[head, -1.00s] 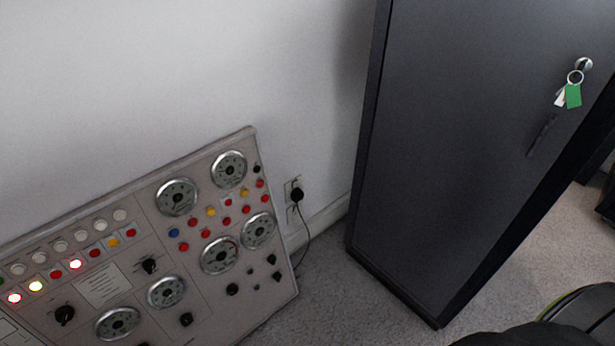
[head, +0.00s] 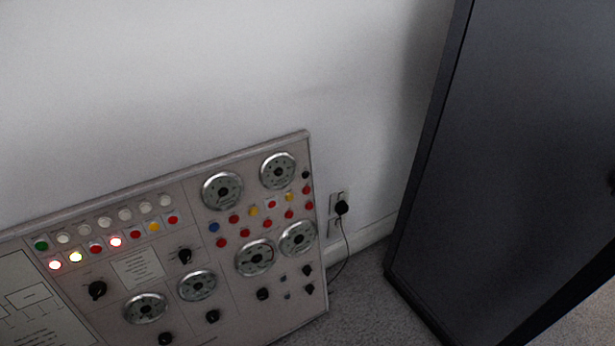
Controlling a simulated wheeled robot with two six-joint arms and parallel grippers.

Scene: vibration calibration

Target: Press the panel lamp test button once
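The control panel (head: 215,262) stands tilted against the wall at the lower left of the head view. It has round dials, black knobs and rows of coloured and white buttons. A green button (head: 41,245) sits at the left end of the upper row. In the row below, a red lamp (head: 55,265), a yellow lamp (head: 76,257) and another red lamp (head: 115,242) are lit. I cannot tell which button is the lamp test button. Neither of my grippers is in view.
A dark cabinet (head: 530,150) stands at the right. A black plug (head: 341,207) sits in a wall socket (head: 332,228) between panel and cabinet, its cord running down. Grey carpet (head: 365,300) shows in the gap between them.

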